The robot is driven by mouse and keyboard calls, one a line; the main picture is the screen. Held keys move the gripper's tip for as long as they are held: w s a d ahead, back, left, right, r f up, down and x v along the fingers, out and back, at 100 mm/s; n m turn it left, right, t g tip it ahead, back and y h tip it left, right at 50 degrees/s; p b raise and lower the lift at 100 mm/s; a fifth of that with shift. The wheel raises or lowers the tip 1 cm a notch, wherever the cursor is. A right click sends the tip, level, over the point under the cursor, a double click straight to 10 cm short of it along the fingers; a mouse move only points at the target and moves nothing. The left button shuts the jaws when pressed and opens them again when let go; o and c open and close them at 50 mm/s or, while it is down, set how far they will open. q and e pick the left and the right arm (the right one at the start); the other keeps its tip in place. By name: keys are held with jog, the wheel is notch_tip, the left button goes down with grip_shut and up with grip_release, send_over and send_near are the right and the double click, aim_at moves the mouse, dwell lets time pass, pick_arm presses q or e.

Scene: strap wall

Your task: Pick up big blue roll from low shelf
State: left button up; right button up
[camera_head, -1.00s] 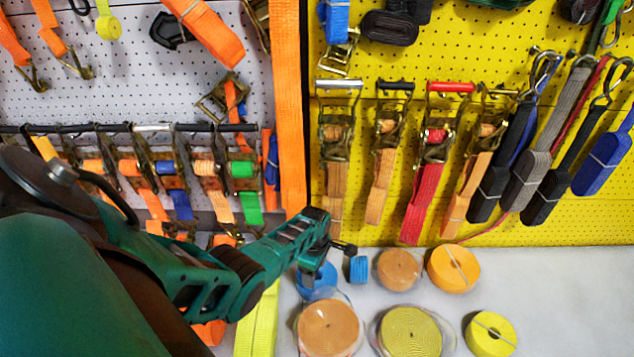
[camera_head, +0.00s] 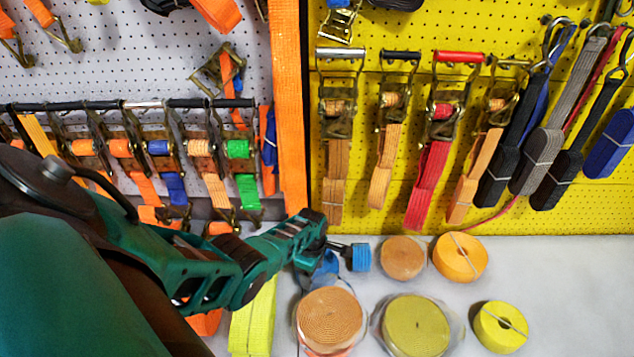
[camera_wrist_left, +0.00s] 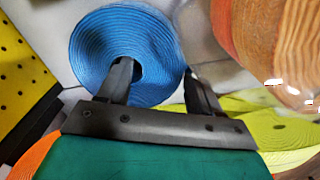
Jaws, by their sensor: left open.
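The big blue roll (camera_wrist_left: 127,50) fills the upper left of the left wrist view, with its hole facing the camera. In the head view only part of the blue roll (camera_head: 326,265) shows behind my left gripper (camera_head: 342,250). My left gripper (camera_wrist_left: 160,72) is open at the roll. One finger overlaps the roll's central hole and the other is just past its right edge, so the roll's wall lies between them. Whether the fingers touch it cannot be told. My right gripper is not in view.
A small blue roll (camera_head: 361,257) is right beside my left gripper. A large tan roll (camera_head: 330,318), a yellow-green roll (camera_head: 416,325), an orange roll (camera_head: 460,256) and a yellow roll (camera_head: 500,326) stand on the white shelf (camera_head: 590,275). The shelf is clear at right.

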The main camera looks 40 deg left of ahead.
pick_arm(q)
jog(key=c, duration=1)
jog(key=shift+r, duration=0.1)
